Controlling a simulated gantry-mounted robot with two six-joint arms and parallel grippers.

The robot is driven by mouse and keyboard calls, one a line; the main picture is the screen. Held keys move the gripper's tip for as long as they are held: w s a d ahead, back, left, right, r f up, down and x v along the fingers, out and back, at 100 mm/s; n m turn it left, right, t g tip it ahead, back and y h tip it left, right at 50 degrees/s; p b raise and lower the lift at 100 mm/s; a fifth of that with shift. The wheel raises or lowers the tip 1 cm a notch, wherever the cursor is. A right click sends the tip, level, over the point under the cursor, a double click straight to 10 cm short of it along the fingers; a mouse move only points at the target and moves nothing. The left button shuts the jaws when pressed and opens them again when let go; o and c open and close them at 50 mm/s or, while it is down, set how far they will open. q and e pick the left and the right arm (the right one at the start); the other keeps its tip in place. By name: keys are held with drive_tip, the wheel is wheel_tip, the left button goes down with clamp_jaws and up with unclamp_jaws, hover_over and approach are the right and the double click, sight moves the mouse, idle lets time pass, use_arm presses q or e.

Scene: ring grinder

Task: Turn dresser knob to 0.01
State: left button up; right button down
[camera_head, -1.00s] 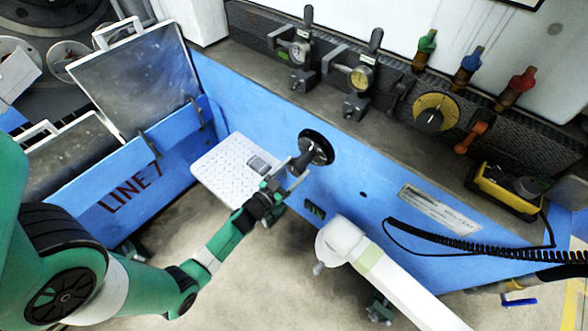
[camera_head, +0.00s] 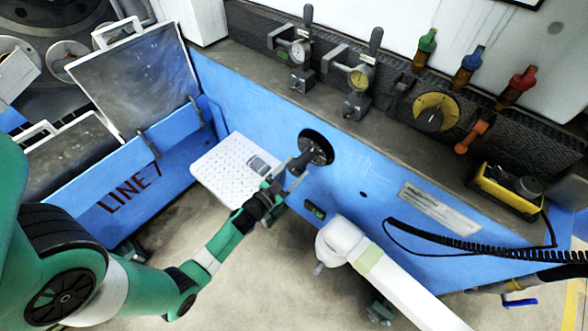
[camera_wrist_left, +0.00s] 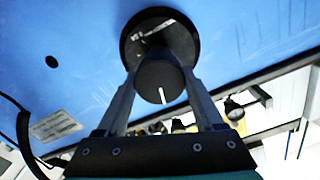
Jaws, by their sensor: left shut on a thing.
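The dresser knob (camera_head: 301,162) is a dark cylinder standing out from a round black dial plate (camera_head: 321,146) on the blue machine front. In the left wrist view the knob (camera_wrist_left: 158,82) has a white index line pointing toward the gripper body. My left gripper (camera_head: 296,168) has a finger on each side of the knob and is shut on it. The fingers also show in the left wrist view (camera_wrist_left: 160,76), flanking the knob. Scale markings cannot be read, so the set value cannot be told. My right gripper is not in view.
A yellow-faced dial (camera_head: 436,112) and two gauges (camera_head: 300,50) sit on the shelf above.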

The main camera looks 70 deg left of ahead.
use_arm(q)
drive_tip(key=m, duration=0.4)
drive_tip(key=shift+m+b, duration=0.3)
drive_tip(key=shift+m, duration=0.1)
idle(0.4)
drive_tip(key=o, duration=1.4)
drive_tip(key=shift+d, duration=0.1)
drive_tip(key=p+v, duration=0.3)
drive_tip(key=v, duration=0.8)
drive_tip(key=shift+s+d+f, duration=0.1)
drive_tip(key=shift+s, duration=0.2)
